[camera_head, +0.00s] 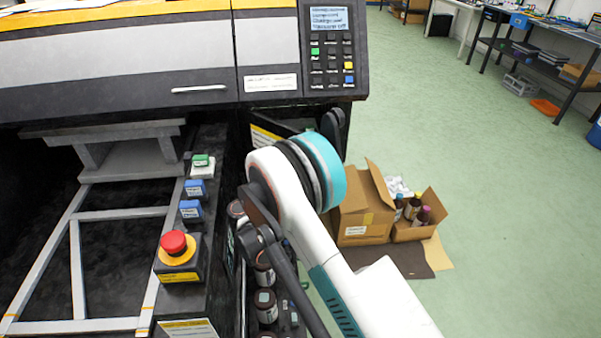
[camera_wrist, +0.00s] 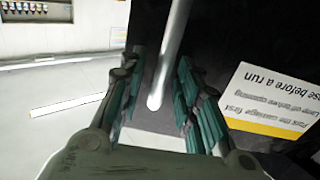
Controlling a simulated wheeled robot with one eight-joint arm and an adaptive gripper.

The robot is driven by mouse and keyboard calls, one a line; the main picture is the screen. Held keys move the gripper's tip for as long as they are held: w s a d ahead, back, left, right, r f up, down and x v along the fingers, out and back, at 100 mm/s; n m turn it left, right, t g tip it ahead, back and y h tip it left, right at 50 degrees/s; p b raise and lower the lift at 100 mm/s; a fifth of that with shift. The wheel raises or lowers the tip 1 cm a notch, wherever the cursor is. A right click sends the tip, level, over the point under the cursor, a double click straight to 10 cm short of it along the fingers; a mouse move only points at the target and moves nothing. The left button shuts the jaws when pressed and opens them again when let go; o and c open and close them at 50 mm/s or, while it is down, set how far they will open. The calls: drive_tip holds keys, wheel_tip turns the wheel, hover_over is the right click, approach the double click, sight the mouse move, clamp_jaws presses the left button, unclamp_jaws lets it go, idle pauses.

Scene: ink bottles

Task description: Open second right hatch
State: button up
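In the wrist view, my gripper (camera_wrist: 160,95) has its two green-padded fingers apart, one on each side of a silver bar handle (camera_wrist: 170,55). A gap shows between the bar and each finger. The handle is by a dark panel (camera_wrist: 225,35), with a white and yellow label (camera_wrist: 270,98) to its right. In the head view, my white arm reaches the printer's right side and hides the gripper and the handle. A dark panel with a yellow-edged label (camera_head: 265,137) shows just beyond the arm. I cannot tell whether this panel is the second right hatch.
Dark ink bottles (camera_head: 266,305) stand along the printer's right side, below my arm. A red stop button (camera_head: 174,244) and blue buttons (camera_head: 191,210) sit on the printer's ledge. Cardboard boxes (camera_head: 362,210) with bottles stand on the floor. The green floor (camera_head: 450,120) beyond is clear.

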drive_tip(key=shift+r, duration=0.1)
wheel_tip(320, 180, up, 10)
drive_tip(key=shift+f, duration=0.1)
idle(0.3)
drive_tip(key=shift+c, duration=0.5)
